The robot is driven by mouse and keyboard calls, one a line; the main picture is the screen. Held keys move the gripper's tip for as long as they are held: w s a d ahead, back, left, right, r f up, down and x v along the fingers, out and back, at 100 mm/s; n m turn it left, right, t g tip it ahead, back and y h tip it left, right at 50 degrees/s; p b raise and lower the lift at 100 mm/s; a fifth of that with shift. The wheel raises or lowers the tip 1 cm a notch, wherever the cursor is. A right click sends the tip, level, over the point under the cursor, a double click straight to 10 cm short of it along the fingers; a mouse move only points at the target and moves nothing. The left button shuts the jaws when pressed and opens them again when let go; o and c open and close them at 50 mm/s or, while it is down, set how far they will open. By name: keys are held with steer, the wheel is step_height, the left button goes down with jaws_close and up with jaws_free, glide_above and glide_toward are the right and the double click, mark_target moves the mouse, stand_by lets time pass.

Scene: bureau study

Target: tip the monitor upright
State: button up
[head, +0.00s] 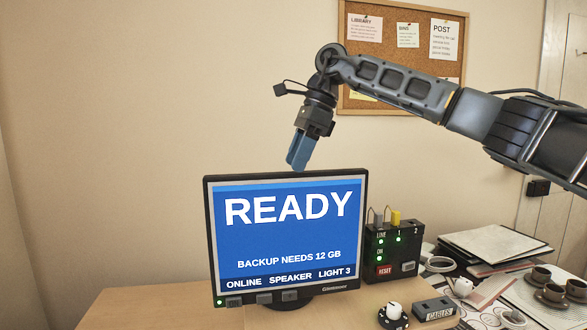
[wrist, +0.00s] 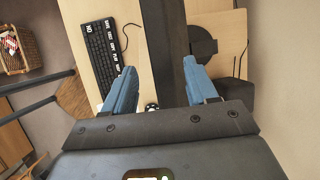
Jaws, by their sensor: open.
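The monitor (head: 288,240) stands about upright on the desk, its lit blue screen reading READY, BACKUP NEEDS 12 GB and ONLINE SPEAKER LIGHT 3. Its dark foot (head: 292,302) shows below the screen. My gripper (head: 298,164) points down just above the monitor's top edge. In the wrist view my open gripper (wrist: 160,68) has its two blue fingers on either side of the monitor's dark top edge (wrist: 165,45), with gaps visible on both sides. A round dark foot (wrist: 200,42) shows to the right of that edge. Whether the fingers reach below the edge is unclear.
The wooden desk (head: 130,305) is bare at left. Right of the monitor stand a black switch box (head: 390,252), a knob (head: 393,312) and a CABLES box (head: 436,312). Cups and papers lie farther right. A keyboard (wrist: 104,55) shows in the wrist view.

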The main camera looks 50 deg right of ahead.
steer(key=shift+v, duration=2.4)
